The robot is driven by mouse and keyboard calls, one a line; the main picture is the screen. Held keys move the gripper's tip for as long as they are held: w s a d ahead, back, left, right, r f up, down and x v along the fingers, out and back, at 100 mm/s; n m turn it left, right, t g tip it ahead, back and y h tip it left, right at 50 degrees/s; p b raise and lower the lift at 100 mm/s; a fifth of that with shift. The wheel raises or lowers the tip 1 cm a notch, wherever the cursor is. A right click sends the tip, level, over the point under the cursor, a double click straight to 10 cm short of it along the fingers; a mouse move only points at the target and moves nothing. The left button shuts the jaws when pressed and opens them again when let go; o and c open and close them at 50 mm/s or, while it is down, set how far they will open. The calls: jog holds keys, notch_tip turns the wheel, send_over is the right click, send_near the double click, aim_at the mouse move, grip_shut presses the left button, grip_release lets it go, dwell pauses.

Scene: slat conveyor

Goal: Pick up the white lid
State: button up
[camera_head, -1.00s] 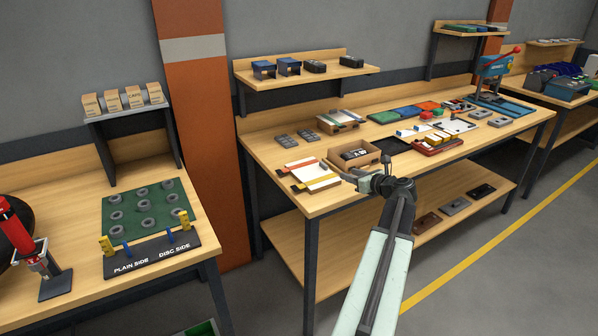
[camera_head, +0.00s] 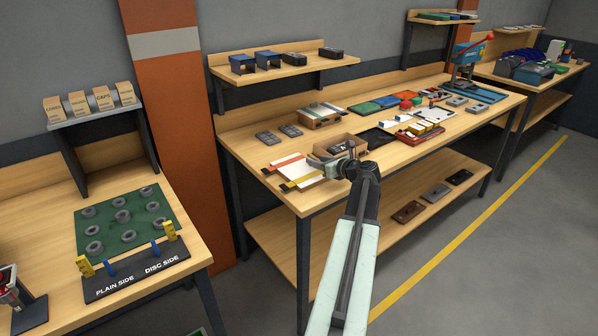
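My gripper (camera_head: 334,168) is small in view, over the front edge of the middle bench, in front of an open cardboard box (camera_head: 318,154). Its fingers are too small and too much covered by the wrist to tell whether they are open or shut. No piece is plainly recognisable as the white lid. Flat white pieces (camera_head: 301,171) lie left of my gripper, among red and yellow strips. Another white flat area (camera_head: 433,114) lies further right on the bench, near red and yellow parts. I cannot tell whether either is the lid.
The middle bench (camera_head: 240,150) also carries dark grey plates (camera_head: 268,138), a second box (camera_head: 320,115), coloured trays (camera_head: 365,109) and a blue press (camera_head: 467,55). A shelf (camera_head: 300,69) hangs above. A left bench holds a green board (camera_head: 120,215). The floor at right is clear.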

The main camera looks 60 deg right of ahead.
aim_at(299, 169)
jog(key=b+x, duration=0.1)
jog(key=x, duration=0.3)
jog(key=shift+f, duration=0.1)
jog(key=shift+a, duration=0.1)
grip_shut()
